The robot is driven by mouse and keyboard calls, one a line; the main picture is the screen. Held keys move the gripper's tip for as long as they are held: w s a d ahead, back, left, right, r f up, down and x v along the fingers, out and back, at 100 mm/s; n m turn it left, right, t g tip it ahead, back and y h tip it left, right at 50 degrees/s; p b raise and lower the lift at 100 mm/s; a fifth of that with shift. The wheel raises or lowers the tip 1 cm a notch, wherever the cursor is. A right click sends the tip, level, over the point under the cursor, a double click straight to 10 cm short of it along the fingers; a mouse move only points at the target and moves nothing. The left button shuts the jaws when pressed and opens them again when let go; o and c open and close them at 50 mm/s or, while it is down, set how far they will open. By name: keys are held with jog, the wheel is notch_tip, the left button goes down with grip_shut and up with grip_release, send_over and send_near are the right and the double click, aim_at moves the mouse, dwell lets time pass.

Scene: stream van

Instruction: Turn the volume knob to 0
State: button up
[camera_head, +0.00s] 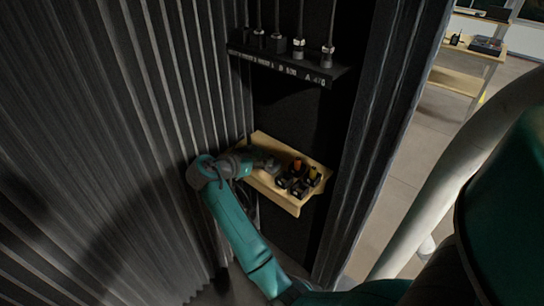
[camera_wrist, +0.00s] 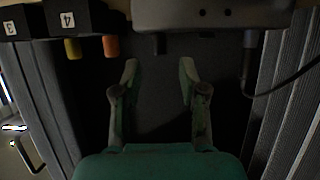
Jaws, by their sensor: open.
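My gripper (camera_wrist: 158,70) is open and empty in the wrist view, its two greenish fingers spread apart. In the head view my gripper (camera_head: 266,163) is at the left part of a wooden shelf. A grey box (camera_wrist: 215,14) with two small dark holes is at the top of the wrist view, beyond the fingertips. A small dark stub (camera_wrist: 160,43) sticks out from its edge, between and beyond the fingers, apart from them. I cannot tell whether this stub is the volume knob. No scale or number for it is readable.
The wooden shelf (camera_head: 287,201) also holds several black devices with orange and yellow tops. Dark boxes marked 4 (camera_wrist: 68,20) and 3 (camera_wrist: 14,22) are upper left in the wrist view. A cable (camera_wrist: 247,75) hangs at right. A labelled plug rack (camera_head: 285,64) is above; ribbed walls flank the shelf.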

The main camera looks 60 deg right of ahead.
aim_at(271, 156)
jog(key=shift+x, duration=2.8)
grip_shut()
